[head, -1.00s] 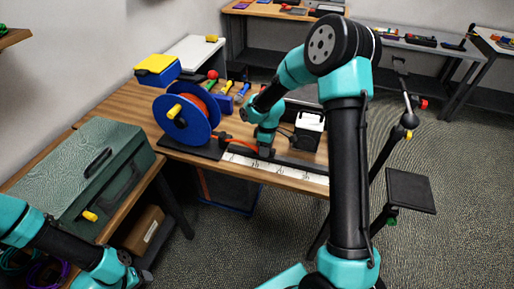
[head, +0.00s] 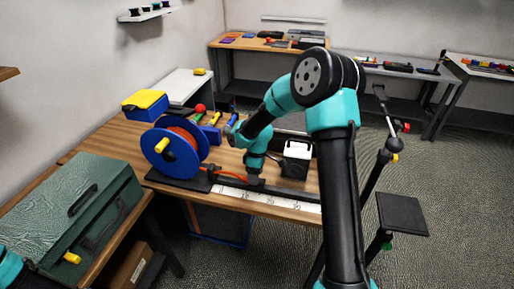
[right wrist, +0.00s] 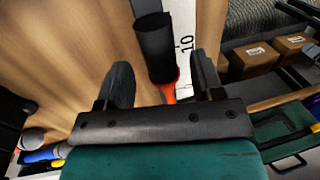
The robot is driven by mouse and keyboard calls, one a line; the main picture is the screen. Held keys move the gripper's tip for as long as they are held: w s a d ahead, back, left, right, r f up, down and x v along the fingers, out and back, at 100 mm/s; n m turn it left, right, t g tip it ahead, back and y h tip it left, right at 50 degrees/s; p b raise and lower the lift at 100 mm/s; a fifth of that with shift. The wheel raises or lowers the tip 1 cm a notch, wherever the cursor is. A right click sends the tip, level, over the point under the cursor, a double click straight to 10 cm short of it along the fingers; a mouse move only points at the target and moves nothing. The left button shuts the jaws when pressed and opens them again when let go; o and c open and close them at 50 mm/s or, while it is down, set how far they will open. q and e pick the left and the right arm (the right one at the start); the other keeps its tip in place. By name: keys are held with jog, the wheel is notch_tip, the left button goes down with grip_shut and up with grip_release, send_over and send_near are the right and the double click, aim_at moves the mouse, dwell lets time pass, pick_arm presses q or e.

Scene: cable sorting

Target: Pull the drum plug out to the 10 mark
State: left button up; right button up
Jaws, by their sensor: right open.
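The blue drum (head: 172,150), wound with orange cable, stands on a black base at the table's left front. The orange cable (head: 233,175) runs right from it to my right gripper (head: 254,178). In the right wrist view the black plug (right wrist: 155,46) lies beside the white scale (right wrist: 184,22), close to its 10 mark (right wrist: 187,46). My right gripper (right wrist: 164,80) is open, its fingers on either side of the cable just behind the plug, with gaps visible. The plug is hard to make out in the head view. My left gripper is out of view.
A white box-shaped device (head: 296,160) stands right behind my right gripper. Several coloured tools lie behind the drum, near a blue and yellow box (head: 145,104). A green case (head: 72,212) sits on the nearer left bench.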

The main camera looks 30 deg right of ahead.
notch_tip(320, 180, up, 15)
jog(key=w+d, duration=0.2)
jog(key=shift+d, duration=0.1)
dwell(0.5)
